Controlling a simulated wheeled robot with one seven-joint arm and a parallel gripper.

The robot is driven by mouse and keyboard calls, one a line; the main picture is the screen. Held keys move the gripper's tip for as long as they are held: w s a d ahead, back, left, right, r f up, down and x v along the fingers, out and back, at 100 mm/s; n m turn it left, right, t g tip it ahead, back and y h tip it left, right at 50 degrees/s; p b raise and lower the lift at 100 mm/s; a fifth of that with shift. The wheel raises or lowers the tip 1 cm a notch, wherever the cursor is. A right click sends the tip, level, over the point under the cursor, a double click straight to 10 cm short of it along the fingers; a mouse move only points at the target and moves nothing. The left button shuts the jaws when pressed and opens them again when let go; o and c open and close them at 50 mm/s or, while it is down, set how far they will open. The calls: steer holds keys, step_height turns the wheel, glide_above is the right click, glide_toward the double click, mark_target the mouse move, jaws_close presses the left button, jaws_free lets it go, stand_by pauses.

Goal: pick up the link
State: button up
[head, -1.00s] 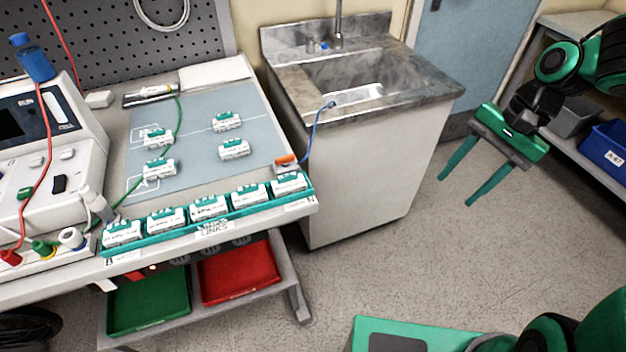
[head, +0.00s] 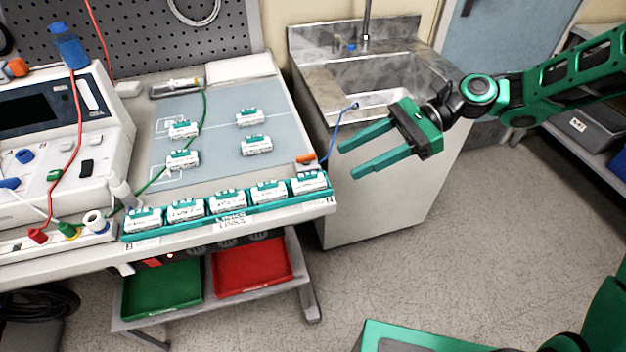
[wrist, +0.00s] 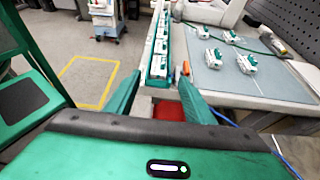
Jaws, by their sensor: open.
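Several white links with teal tops stand in a row in a teal rack (head: 240,217) along the bench's front edge; one of them is the rightmost link (head: 309,182). Several more such links, among them a link (head: 257,144), sit on the blue-grey mat (head: 222,163) behind the rack. My gripper (head: 344,160) is open and empty, to the right of the bench in front of the sink, fingers pointing left towards the rack's right end. In the wrist view the row of links in the rack (wrist: 158,69) shows between my fingers. I cannot tell which link is meant.
A sink cabinet (head: 383,185) stands right of the bench. A white pump unit (head: 60,140) with red and green cables is at left. An orange clip with a blue cable (head: 307,159) lies near the rack's right end. Green (head: 160,287) and red (head: 252,273) trays sit below.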

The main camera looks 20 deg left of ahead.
mark_target(318, 174)
steer(key=shift+x, duration=3.85)
steer(key=shift+r, duration=0.2)
steer(key=shift+c, duration=0.5)
steer(key=c, duration=1)
